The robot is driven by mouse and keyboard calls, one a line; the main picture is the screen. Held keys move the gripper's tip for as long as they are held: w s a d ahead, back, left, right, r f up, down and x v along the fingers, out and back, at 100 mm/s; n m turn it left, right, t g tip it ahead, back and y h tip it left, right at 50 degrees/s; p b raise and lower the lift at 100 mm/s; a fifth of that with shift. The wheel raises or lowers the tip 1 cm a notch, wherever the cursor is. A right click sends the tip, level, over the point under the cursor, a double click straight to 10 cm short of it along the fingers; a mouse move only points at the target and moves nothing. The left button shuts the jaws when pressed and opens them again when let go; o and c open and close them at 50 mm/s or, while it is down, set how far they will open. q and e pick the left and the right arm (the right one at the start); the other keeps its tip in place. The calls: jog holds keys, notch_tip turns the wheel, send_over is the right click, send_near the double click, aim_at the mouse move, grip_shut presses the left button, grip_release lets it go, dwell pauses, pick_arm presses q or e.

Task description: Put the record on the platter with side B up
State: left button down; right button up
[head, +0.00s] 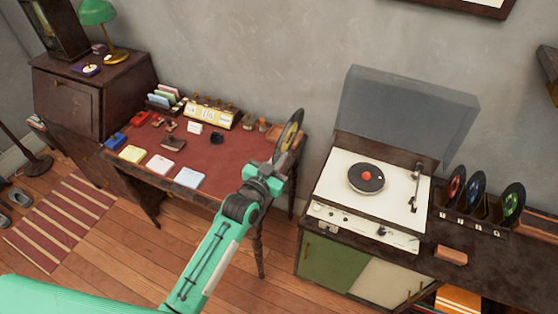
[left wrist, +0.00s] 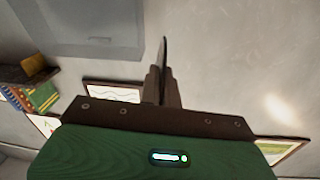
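My left gripper (head: 277,166) is shut on a black record with a yellow label (head: 291,129), held upright above the right end of the desk. In the left wrist view the record (left wrist: 162,56) shows edge-on between the two fingers (left wrist: 162,88). I cannot read which side is which. The turntable (head: 334,188) stands right of the gripper with its lid (head: 405,112) raised. Its platter (head: 355,185) is a dark disc with a red centre; I cannot tell whether a record lies on it. The tonearm (head: 416,188) is at its right side. My right gripper is not in view.
A rack (head: 472,224) right of the turntable holds records with red, blue and green labels. A wooden block (head: 451,255) lies in front of it. The red-topped desk (head: 225,161) carries cards, stamps and a calendar box (head: 208,117). The raised lid stands behind the platter.

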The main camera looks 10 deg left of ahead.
pick_arm(q)
jog(key=n+b, duration=0.1)
jog(key=n, duration=0.2)
jog(key=shift+f+n, duration=0.15)
jog(key=shift+n, duration=0.25)
jog(key=n, duration=0.3)
jog(key=shift+n, duration=0.3)
jog(key=shift+r+n+p, duration=0.3)
jog(key=shift+r+n, duration=0.05)
jog(key=shift+n, duration=0.55)
jog(key=n+p, duration=0.1)
jog(key=n, duration=0.2)
jog(key=shift+n, duration=0.4)
jog(key=n+p, duration=0.1)
jog(key=n, duration=0.3)
jog(key=shift+f+n, duration=0.1)
jog(key=shift+n, duration=0.3)
jog(key=shift+f+n+p, duration=0.1)
jog(key=shift+n+p, duration=0.25)
jog(key=shift+n, duration=0.65)
